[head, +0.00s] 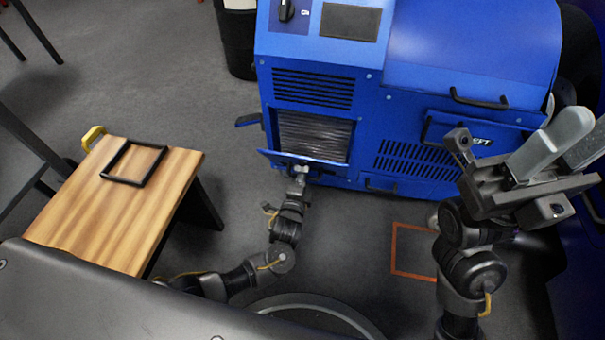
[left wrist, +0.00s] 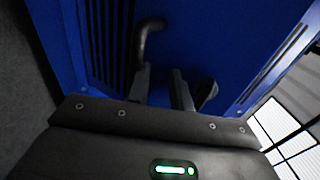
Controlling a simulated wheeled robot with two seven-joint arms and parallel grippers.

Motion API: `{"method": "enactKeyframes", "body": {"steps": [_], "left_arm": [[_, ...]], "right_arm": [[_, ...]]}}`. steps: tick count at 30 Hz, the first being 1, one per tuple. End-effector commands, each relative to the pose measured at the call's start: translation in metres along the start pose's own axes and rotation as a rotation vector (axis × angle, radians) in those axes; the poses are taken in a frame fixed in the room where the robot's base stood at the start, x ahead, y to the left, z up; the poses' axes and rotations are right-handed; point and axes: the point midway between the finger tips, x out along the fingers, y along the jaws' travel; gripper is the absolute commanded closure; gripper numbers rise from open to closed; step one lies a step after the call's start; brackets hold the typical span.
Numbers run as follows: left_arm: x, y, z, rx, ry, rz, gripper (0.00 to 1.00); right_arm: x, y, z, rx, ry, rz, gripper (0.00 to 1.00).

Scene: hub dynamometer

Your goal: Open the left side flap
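The blue machine (head: 400,85) stands ahead. A narrow blue flap (head: 335,164) juts from its lower left front, below an opening with a ribbed grey insert (head: 315,135). My left gripper (head: 299,172) is at this flap's outer edge. In the left wrist view its two fingers (left wrist: 162,92) are spaced apart near a curved black handle (left wrist: 150,35) on a blue panel. Whether they clasp the handle is unclear. A blue panel (head: 475,130) at right carries lettering, partly hidden, reading "EFT". My right gripper (head: 572,135) is raised before it, fingers apart, seemingly empty.
A wooden table (head: 120,210) with a black frame (head: 134,163) and a yellow-handled item (head: 92,137) stands at left. An orange square (head: 397,250) marks the floor. A black bin (head: 237,40) stands behind the machine's left.

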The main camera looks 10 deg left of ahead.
Motion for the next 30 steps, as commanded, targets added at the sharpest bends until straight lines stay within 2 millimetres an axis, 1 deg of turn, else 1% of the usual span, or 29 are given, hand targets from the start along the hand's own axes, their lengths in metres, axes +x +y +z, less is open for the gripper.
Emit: {"method": "enactKeyframes", "body": {"steps": [2,4,7,8,9,11,13,15,20,21,23,28,30], "left_arm": [[-0.008,-0.005,0.0,-0.002,0.0,-0.002,0.62],[-0.017,-0.005,0.0,-0.002,0.0,-0.001,0.57],[-0.03,-0.006,-0.001,-0.003,0.0,-0.002,0.58],[-0.034,-0.006,-0.001,-0.003,0.001,-0.003,0.52],[-0.039,-0.006,-0.001,-0.003,0.001,-0.005,0.48],[-0.046,-0.007,-0.001,-0.004,0.0,-0.005,0.58],[-0.055,-0.008,-0.001,-0.005,-0.001,-0.008,0.72],[-0.065,-0.007,-0.001,-0.006,-0.002,-0.007,0.81],[-0.079,-0.006,-0.002,-0.006,0.0,-0.008,0.86],[-0.081,-0.006,-0.002,-0.006,0.0,-0.009,0.78],[-0.082,-0.005,-0.002,-0.006,0.0,-0.008,0.45],[-0.084,-0.003,-0.001,-0.003,0.0,-0.005,0.45],[-0.09,-0.004,-0.001,-0.003,-0.001,-0.003,0.45]], "right_arm": [[0.009,0.001,0.001,0.0,0.0,0.0,0.64],[0.015,0.002,0.002,0.0,0.0,0.0,0.64],[0.023,0.003,0.002,0.0,0.0,0.0,0.64],[0.025,0.003,0.003,0.0,0.0,0.0,0.64],[0.028,0.003,0.003,0.0,0.0,0.0,0.64],[0.032,0.004,0.003,0.0,0.0,0.0,0.64],[0.037,0.004,0.004,0.0,0.0,0.0,0.64],[0.041,0.005,0.004,0.001,0.0,0.0,0.64],[0.047,0.005,0.005,0.0,0.0,0.0,0.64],[0.047,0.005,0.005,0.0,0.0,0.0,0.64],[0.047,0.005,0.005,0.0,0.0,0.0,0.64],[0.048,0.006,0.005,0.0,0.0,0.0,0.64],[0.051,0.006,0.005,0.0,0.0,0.0,0.64]]}}
